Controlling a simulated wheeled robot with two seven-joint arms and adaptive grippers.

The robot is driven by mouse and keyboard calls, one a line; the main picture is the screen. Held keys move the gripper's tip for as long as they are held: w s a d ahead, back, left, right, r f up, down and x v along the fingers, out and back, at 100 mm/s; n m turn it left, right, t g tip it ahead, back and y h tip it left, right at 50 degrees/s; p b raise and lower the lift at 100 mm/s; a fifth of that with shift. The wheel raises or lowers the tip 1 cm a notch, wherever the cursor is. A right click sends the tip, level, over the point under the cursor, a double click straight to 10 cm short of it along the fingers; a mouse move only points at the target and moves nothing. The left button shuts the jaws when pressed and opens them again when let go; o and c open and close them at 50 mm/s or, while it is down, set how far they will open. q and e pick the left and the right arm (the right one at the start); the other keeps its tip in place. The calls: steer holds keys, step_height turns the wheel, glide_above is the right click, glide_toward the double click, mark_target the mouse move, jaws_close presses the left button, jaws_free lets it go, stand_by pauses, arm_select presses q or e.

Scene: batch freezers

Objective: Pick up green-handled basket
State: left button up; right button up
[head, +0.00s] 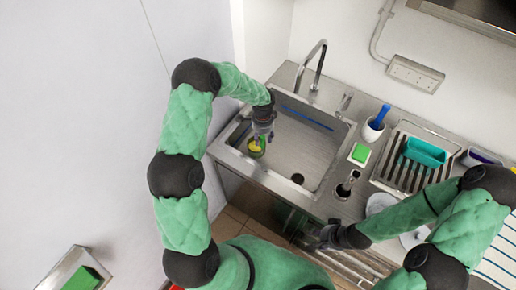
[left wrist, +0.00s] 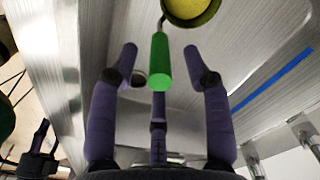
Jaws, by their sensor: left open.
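The green-handled basket (head: 256,146) is in the left part of the sink, with something yellow in its round bowl. In the left wrist view its bright green handle (left wrist: 160,62) points toward my left gripper (left wrist: 158,70), and its bowl (left wrist: 191,20) is at the top edge, partly cut off. My left gripper (head: 263,133) is open over the sink. In the left wrist view the handle's end lies between its spread fingers, with no clear contact. My right gripper (head: 324,238) is at the counter's front edge, away from the basket; its fingers are too small to read.
The steel sink (head: 310,150) has a tap (head: 314,68) behind it and a blue strip inside. To its right are a green sponge (head: 360,154), a blue-handled brush in a white holder (head: 375,125) and a rack with a teal tray (head: 424,152). The sink's middle is clear.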

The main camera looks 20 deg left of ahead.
mark_target(263, 142)
arm_select(q)
step_height(263, 142, down, 4)
steer(key=shift+f, duration=0.15)
jaws_close()
stand_by(0.3)
